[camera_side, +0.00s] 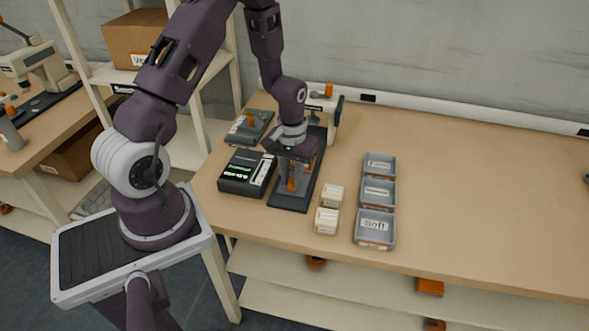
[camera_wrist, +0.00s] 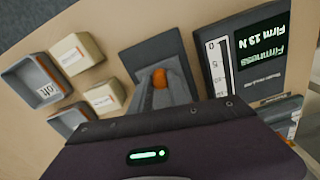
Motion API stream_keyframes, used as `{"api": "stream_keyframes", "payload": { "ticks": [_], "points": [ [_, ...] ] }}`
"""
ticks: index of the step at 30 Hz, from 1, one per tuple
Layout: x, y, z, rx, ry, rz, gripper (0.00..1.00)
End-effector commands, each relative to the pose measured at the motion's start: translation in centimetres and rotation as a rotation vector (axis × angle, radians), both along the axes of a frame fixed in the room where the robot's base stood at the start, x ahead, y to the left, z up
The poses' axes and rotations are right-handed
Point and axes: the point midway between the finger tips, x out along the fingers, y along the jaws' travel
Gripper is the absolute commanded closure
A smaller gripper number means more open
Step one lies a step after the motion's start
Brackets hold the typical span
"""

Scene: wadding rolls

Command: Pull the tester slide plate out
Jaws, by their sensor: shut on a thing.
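My gripper (camera_side: 291,184) points down over the tester's long dark plate (camera_side: 286,203), towards its front end. In the wrist view the grey fingers (camera_wrist: 161,96) are closed around an orange knob (camera_wrist: 160,78) that stands on the dark plate (camera_wrist: 149,50). The tester's pale head (camera_side: 333,116) stands at the plate's back end, partly hidden by my wrist.
Two cream labelled blocks (camera_side: 326,221) (camera_side: 333,195) sit right of the plate. Beyond them stand three grey trays in a row; the front one (camera_side: 374,245) is labelled "Soft".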

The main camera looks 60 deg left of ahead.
Motion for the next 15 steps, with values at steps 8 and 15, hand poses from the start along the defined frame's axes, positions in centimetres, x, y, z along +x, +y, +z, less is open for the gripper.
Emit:
{"api": "stream_keyframes", "payload": {
  "ticks": [8, 15],
  "points": [
    [0.08, 0.04, 0.02, 0.001, -0.001, 0.000, 0.65],
    [0.07, 0.06, 0.01, 0.001, -0.001, 0.000, 0.57]
  ]
}}
